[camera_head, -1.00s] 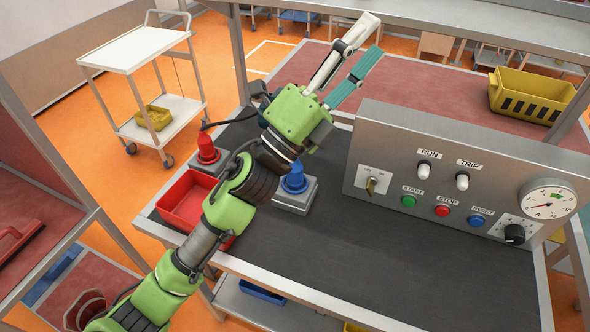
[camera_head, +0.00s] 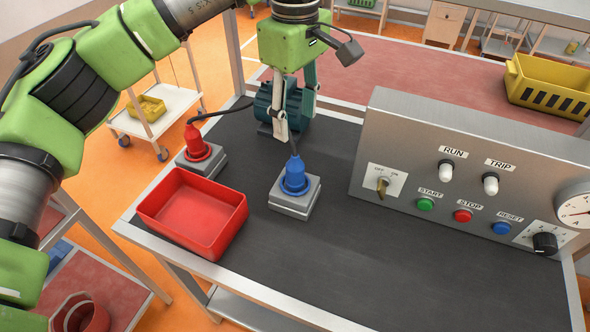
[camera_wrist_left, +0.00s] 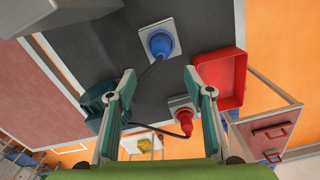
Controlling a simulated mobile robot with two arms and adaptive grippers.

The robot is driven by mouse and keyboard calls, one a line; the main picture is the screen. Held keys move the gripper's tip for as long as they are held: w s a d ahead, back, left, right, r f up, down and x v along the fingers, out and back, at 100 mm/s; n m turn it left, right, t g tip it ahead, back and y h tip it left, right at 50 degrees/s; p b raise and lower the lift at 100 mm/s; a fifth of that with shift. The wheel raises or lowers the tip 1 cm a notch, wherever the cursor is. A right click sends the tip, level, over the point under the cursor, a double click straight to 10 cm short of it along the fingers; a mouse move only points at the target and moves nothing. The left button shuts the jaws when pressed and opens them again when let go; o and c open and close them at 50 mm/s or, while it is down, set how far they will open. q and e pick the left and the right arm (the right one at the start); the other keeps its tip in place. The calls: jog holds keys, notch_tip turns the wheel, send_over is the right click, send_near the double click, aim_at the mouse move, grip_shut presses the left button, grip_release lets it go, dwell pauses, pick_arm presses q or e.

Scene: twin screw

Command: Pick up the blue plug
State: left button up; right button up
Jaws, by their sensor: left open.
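The blue plug (camera_head: 295,175) stands upright in a grey socket box (camera_head: 296,203) on the dark bench top, with a dark cable rising from its top. It also shows in the left wrist view (camera_wrist_left: 160,44), beyond the fingertips and roughly midway between them. My left gripper (camera_head: 294,120) points down above and behind the plug in the head view, in front of the teal motor. Its fingers are spread, with nothing between them, and it is apart from the plug. My right gripper is not in view.
A red plug (camera_head: 196,143) stands in a similar box to the left. A red tray (camera_head: 206,248) lies in front of it. A teal motor (camera_head: 264,103) is behind. A grey control panel (camera_head: 410,138) rises to the right. The front bench top is clear.

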aim_at(295, 166)
pick_arm(q)
notch_tip(295, 166, down, 8)
jog(key=shift+r+p, duration=0.1)
jog(key=shift+p, duration=0.75)
jog(key=shift+s+f+p, duration=0.15)
jog(key=shift+f+p, duration=0.35)
jog(key=shift+f, duration=0.1)
notch_tip(295, 166, down, 4)
jog(key=shift+r+p, duration=0.2)
jog(key=shift+p, duration=0.7)
jog(key=shift+f, duration=0.4)
grip_shut()
